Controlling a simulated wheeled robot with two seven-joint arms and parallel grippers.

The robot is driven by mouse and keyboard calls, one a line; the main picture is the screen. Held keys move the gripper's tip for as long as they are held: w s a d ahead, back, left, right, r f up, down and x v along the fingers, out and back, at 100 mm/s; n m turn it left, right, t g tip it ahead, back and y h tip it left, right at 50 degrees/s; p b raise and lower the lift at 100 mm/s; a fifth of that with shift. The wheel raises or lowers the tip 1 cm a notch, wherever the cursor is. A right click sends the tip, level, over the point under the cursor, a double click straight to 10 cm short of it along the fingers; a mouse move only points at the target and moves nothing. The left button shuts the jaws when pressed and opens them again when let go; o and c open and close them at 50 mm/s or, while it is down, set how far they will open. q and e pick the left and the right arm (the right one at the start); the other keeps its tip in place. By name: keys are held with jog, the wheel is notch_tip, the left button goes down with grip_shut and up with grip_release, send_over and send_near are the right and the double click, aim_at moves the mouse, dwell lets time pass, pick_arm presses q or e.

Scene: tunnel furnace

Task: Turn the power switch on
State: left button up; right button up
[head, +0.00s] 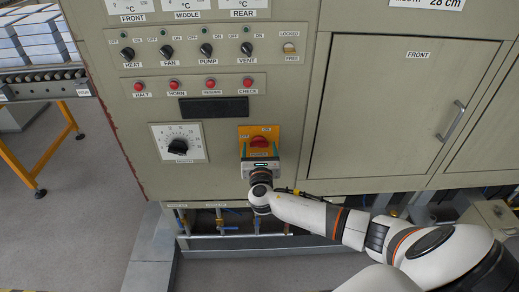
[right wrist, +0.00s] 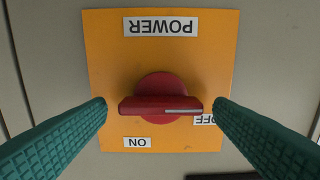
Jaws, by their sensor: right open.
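The power switch is a red rotary knob (head: 259,141) on an orange plate (head: 245,132) low on the furnace's front panel. The knob also shows in the right wrist view (right wrist: 160,105), where the plate (right wrist: 110,50) and its labels appear upside down. Its bar handle lies level there, with a white mark on the right end by the partly hidden OFF label; the ON label (right wrist: 137,142) is below left. My right gripper (head: 260,150) is open in front of the plate. Its green fingers (right wrist: 161,106) flank the handle's two ends with visible gaps. My left gripper is out of view.
A dial (head: 179,146) sits left of the switch. Red buttons (head: 174,85) and black selector knobs (head: 167,51) are above. Pipes with blue valves (head: 225,222) run below the panel. A closed cabinet door (head: 395,110) is at right, a roller conveyor (head: 40,88) at far left.

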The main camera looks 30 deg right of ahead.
jog(key=shift+c, duration=0.6)
jog(key=c, duration=0.9)
jog(key=shift+o, duration=0.2)
jog(key=shift+f+m, duration=0.1)
jog(key=shift+m, duration=0.2)
jog(key=m+b, duration=0.2)
jog(key=m, duration=0.1)
jog(key=shift+f+m+b, duration=0.15)
jog(key=shift+m+b, duration=0.15)
jog(key=m+b, duration=0.3)
jog(key=m, duration=0.2)
jog(key=shift+s, duration=0.1)
jog(key=shift+d+m+b, duration=0.1)
jog(key=shift+m+b, duration=2.55)
jog(key=shift+m, duration=1.65)
